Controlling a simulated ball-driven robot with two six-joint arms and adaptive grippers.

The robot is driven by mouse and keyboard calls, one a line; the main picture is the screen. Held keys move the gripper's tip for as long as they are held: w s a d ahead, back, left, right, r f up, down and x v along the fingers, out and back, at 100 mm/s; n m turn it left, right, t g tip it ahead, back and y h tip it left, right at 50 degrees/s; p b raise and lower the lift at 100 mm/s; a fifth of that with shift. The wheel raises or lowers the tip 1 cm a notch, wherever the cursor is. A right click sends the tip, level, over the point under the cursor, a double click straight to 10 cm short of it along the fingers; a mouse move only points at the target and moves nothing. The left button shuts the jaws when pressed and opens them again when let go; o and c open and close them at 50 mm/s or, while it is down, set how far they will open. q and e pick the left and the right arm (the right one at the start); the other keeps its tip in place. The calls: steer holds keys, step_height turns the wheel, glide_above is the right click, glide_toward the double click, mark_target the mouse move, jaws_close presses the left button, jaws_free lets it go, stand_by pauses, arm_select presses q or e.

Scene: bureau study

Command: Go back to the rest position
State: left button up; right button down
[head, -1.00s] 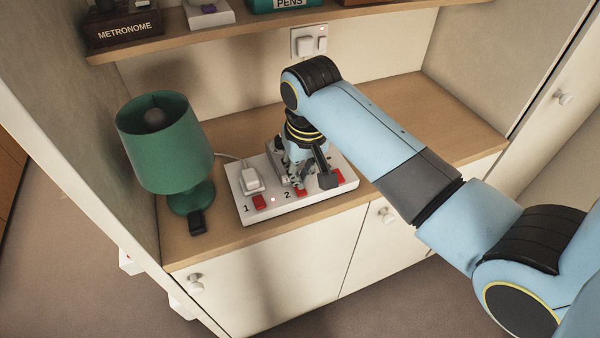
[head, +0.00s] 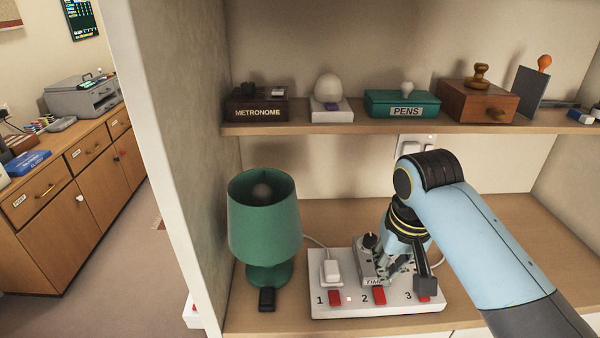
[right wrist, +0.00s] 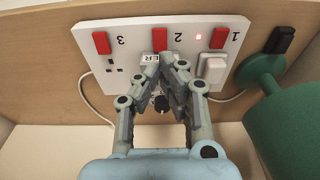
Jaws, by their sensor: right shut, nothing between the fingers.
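My right gripper (head: 394,268) is shut and empty, close above the white power strip (head: 330,306) with numbered red switches. It also shows in the right wrist view (right wrist: 166,62), its fingertips together near switch 2 (right wrist: 160,38). It partly covers a grey timer (head: 366,270) with a dark knob, plugged in at the middle of the strip. A white plug (head: 332,270) sits in socket 1, and a small light glows beside switch 1 (head: 335,298). Socket 3 (right wrist: 113,65) looks empty in the wrist view. My left gripper is not in view.
A green lamp (head: 264,225) stands left of the strip, with a small black switch (head: 267,299) in front. The shelf (head: 300,128) above bears a metronome box (head: 257,106), a pens box (head: 402,104) and other items. A side wall (head: 185,150) bounds the left.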

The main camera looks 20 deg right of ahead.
steer(key=s+d+r+n+t, duration=0.15)
steer(key=s+r, duration=0.25)
steer(key=s, duration=0.5)
steer(key=s+r+n+t, duration=0.15)
steer(key=s+r, duration=0.25)
steer(key=s, duration=0.6)
step_height(320, 180, down, 37)
steer(key=d+g+b, duration=0.2)
steer(key=b, duration=1)
steer(key=s+f+b, duration=0.4)
steer(key=s+f, duration=0.3)
steer(key=f, duration=0.3)
steer(key=s+f+g+b, duration=0.1)
steer(key=s+f+b, duration=0.3)
steer(key=f, duration=0.6)
steer(key=s+d+f+b, duration=0.1)
steer(key=s+f+b, duration=0.3)
steer(key=s+f, duration=0.5)
steer(key=shift+s+f+g, duration=0.3)
steer(key=shift+f+g, duration=0.1)
steer(key=shift+f, duration=0.25)
steer(key=c, duration=2.1)
jaws_free()
